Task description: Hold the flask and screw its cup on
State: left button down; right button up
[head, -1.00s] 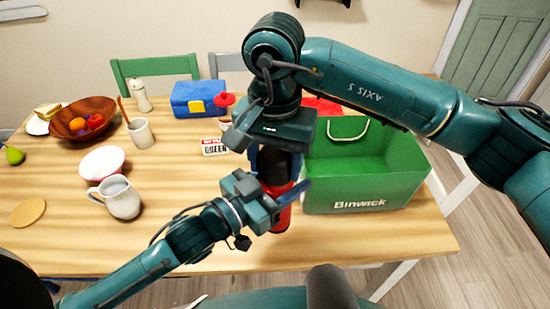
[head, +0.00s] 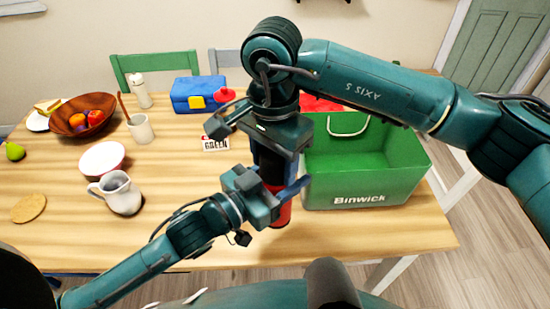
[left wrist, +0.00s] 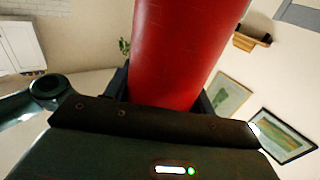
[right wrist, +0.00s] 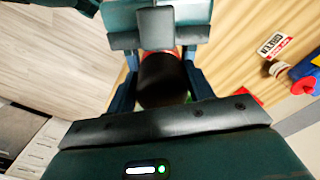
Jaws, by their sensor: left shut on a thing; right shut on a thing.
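The red flask (head: 282,211) stands upright near the table's front edge. My left gripper (head: 274,192) is shut on its side; the red body also fills the middle of the left wrist view (left wrist: 178,50). My right gripper (head: 272,160) points down from above and is shut on the dark cup (right wrist: 163,78) at the flask's top. In the right wrist view the cup sits between the blue fingers, with a little red beyond it. The joint between cup and flask is hidden, so I cannot tell how they fit.
A green Binwick bin (head: 365,190) stands close on the right. A white mug (head: 120,192), a bowl (head: 102,158) and a fruit bowl (head: 72,128) are on the left. The table's front left is mostly clear.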

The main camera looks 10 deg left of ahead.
jog(key=m, duration=0.4)
jog(key=shift+w+a, duration=0.15)
jog(key=m, duration=0.4)
jog(key=shift+w+m, duration=0.1)
jog(key=shift+m, duration=0.2)
jog(key=o, duration=1)
jog(key=shift+a, duration=0.1)
jog(key=shift+c, duration=0.2)
jog(key=shift+r, duration=2.3)
jog(key=shift+c, duration=0.3)
